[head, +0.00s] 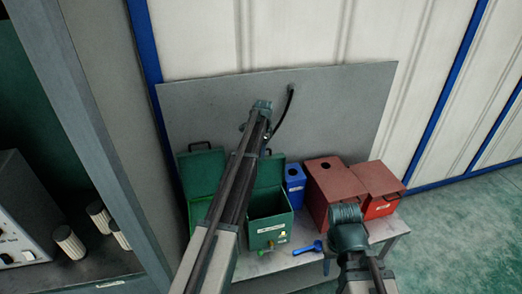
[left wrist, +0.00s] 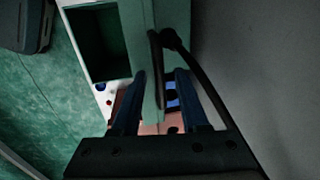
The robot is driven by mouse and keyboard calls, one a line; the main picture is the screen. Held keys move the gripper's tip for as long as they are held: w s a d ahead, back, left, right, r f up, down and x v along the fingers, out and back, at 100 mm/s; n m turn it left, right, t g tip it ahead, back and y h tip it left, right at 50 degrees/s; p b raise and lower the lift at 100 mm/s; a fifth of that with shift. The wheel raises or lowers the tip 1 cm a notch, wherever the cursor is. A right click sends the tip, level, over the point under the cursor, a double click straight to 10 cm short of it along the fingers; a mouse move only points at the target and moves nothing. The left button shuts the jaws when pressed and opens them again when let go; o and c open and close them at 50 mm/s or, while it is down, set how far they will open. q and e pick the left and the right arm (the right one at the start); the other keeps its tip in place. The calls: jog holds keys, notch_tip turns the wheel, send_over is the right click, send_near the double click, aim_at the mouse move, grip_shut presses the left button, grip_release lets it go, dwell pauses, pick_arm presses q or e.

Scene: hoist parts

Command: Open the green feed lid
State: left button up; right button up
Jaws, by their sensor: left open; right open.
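In the head view a green box (head: 268,232) with a label and small fittings on its front has its green lid (head: 270,172) standing raised at the back. A second green box with a raised lid (head: 200,172) is on its left. My left arm crosses in front of both and hides part of them. In the left wrist view my left gripper (left wrist: 158,76) is open, its fingers on either side of an upright green lid (left wrist: 143,30) with a black handle. Contact is unclear. My right gripper (head: 348,230) is over the front right; its fingers are unclear.
A blue box (head: 294,187) and red boxes (head: 334,180) stand right of the green ones. A blue scoop-like tool (head: 307,248) lies on the front of the bench. A grey panel (head: 340,105) with a black curved cable (head: 285,108) stands behind.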

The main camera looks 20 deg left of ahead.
pick_arm(q)
notch_tip(320, 180, up, 13)
jog(key=s+d+p, duration=0.1)
jog(key=p, duration=1.1)
jog(key=shift+s, duration=0.35)
jog(key=shift+f, duration=0.1)
jog(key=s+d+f+n+b, duration=0.2)
jog(key=s+d+f+b, duration=0.3)
jog(key=s+d, duration=0.4)
jog(key=s+d+f+n+b, duration=0.1)
jog(key=s+d+f+b, duration=0.3)
jog(key=s+d, duration=0.5)
jog(key=s+d+f+n+g+b, duration=0.1)
jog(key=s+d+f+n+b, duration=0.1)
jog(key=s, duration=1)
jog(key=s+d+f+n+b, duration=0.2)
jog(key=s+d+f+b, duration=0.2)
jog(key=s, duration=0.8)
notch_tip(320, 180, down, 2)
jog(key=shift+f+g+b, duration=0.25)
jog(key=shift+g+b, duration=0.15)
jog(key=shift+b, duration=0.7)
